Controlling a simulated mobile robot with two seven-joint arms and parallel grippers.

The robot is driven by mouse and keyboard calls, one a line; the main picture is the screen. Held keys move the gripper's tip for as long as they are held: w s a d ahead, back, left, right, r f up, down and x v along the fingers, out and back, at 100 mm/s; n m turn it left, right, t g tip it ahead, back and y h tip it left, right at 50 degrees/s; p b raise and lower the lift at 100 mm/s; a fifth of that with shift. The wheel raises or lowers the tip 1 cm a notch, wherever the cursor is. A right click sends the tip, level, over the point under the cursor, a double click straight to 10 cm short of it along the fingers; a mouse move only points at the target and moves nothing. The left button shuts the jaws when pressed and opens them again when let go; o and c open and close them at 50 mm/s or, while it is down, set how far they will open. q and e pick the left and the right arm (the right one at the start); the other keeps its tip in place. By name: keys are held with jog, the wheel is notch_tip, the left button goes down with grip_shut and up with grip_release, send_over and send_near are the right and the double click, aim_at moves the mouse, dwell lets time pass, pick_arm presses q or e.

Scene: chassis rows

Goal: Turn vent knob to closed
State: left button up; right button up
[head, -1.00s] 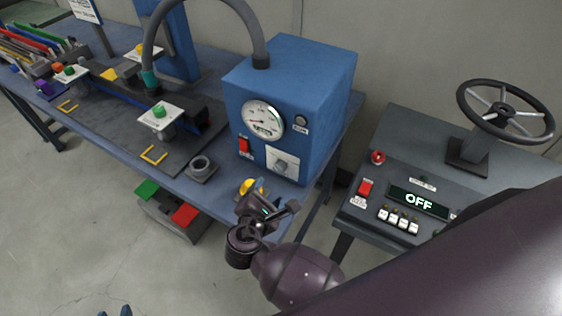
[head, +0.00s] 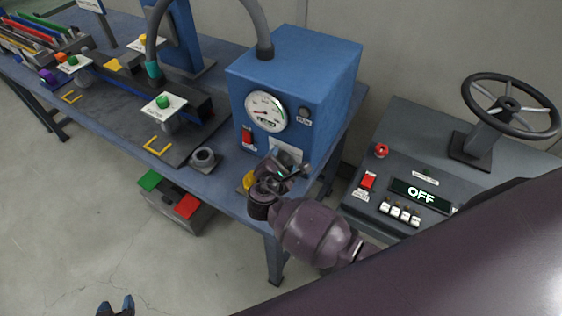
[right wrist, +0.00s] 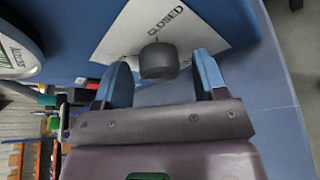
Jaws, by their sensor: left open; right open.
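The grey vent knob (right wrist: 158,62) sits on a white plate (right wrist: 185,22) marked CLOSED. In the right wrist view it is between the two blue fingers of my right gripper (right wrist: 163,70), with gaps on both sides. A small dark mark shows on the plate between the knob and the word. In the head view my right gripper (head: 286,170) is open in front of the blue box (head: 318,90) and hides the knob; the plate's top (head: 288,148) shows. My left gripper (head: 117,306) is open and empty at the bottom edge, far from the box.
The box carries a round gauge (head: 265,111) and a red switch (head: 247,136). A yellow object (head: 249,180) is close beside my right gripper on the bench. A console (head: 400,160) reading OFF with a steering wheel (head: 511,105) is at right.

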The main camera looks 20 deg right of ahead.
jog(key=c, duration=0.9)
jog(key=m+b, duration=0.1)
jog(key=m+t+b, duration=0.1)
jog(key=b, duration=0.1)
jog(key=shift+s+d+f+y, duration=0.1)
jog(key=shift+s+f+y, duration=0.05)
jog(key=shift+f+y, duration=0.2)
jog(key=m+t+b, duration=0.1)
jog(key=m+b, duration=0.1)
jog(key=b, duration=0.1)
jog(key=shift+f+m, duration=0.1)
jog(key=shift+m, duration=0.3)
jog(key=shift+m+t+b, duration=0.3)
jog(key=shift+b, duration=0.05)
jog(key=shift+r, duration=0.2)
